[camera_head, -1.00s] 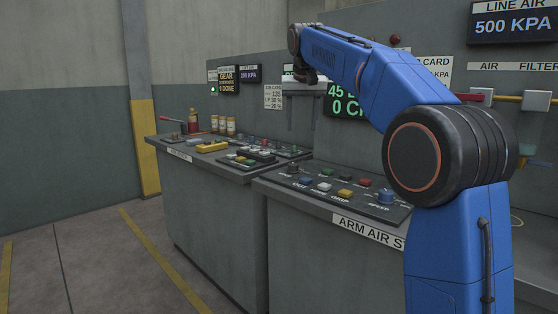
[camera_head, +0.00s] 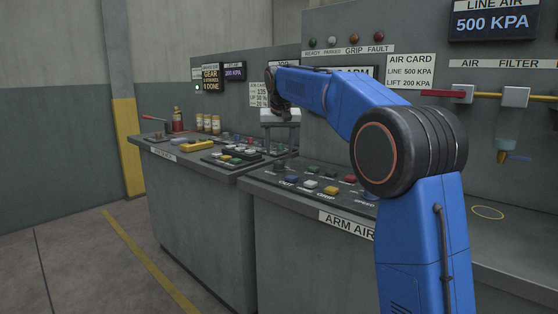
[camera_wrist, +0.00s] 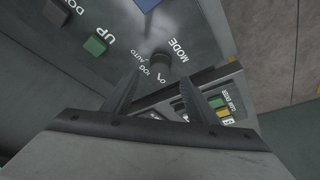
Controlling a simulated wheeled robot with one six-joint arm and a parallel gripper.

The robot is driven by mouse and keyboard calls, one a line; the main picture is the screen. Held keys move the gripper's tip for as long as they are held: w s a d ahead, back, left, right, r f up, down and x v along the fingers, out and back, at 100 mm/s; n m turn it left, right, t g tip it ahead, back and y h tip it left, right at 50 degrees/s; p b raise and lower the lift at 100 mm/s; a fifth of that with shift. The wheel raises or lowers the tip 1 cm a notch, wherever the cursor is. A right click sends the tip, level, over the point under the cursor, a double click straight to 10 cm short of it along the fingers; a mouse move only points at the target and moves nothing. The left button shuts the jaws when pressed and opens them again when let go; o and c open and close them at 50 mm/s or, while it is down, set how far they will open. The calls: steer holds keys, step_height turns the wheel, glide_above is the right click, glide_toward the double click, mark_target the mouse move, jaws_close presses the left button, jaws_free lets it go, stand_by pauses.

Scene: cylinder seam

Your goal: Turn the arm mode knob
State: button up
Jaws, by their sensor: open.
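The arm mode knob is a dark round knob (camera_wrist: 160,63) on a grey panel in the wrist view, with the words MODE, AUTO and JOG printed around it. In the head view it appears as a small dark knob (camera_head: 280,165) at the far left end of the arm panel (camera_head: 262,178). My gripper (camera_wrist: 158,78) is open and empty, with the knob showing between its two fingertips. In the head view my gripper (camera_head: 280,144) points down just above the knob. I cannot tell whether a finger touches it.
A green button (camera_wrist: 95,45) marked UP sits near the knob. Several coloured buttons and a blue SPEED knob (camera_head: 370,194) line the arm panel. A second console (camera_head: 190,165) stands to the left, with a yellow object (camera_head: 198,146) on it. The wall of displays rises behind.

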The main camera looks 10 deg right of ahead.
mark_target(279, 162)
steer(key=shift+x, duration=2.65)
steer(key=c, duration=1)
steer(key=shift+c, duration=0.2)
steer(key=shift+m, duration=0.3)
steer(key=m, duration=0.2)
steer(key=m+h, duration=0.1)
steer(key=shift+a+m+g+h, duration=0.15)
steer(key=shift+m+g+h, duration=0.15)
steer(key=shift+m, duration=0.1)
steer(key=shift+w+a+m+g+h, duration=0.1)
steer(key=shift+m+g+h, duration=0.2)
steer(key=shift+m, duration=0.8)
steer(key=shift+w+m+g+h, duration=0.15)
steer(key=shift+m+h, duration=0.25)
steer(key=shift+m, duration=0.7)
steer(key=shift+s, duration=0.1)
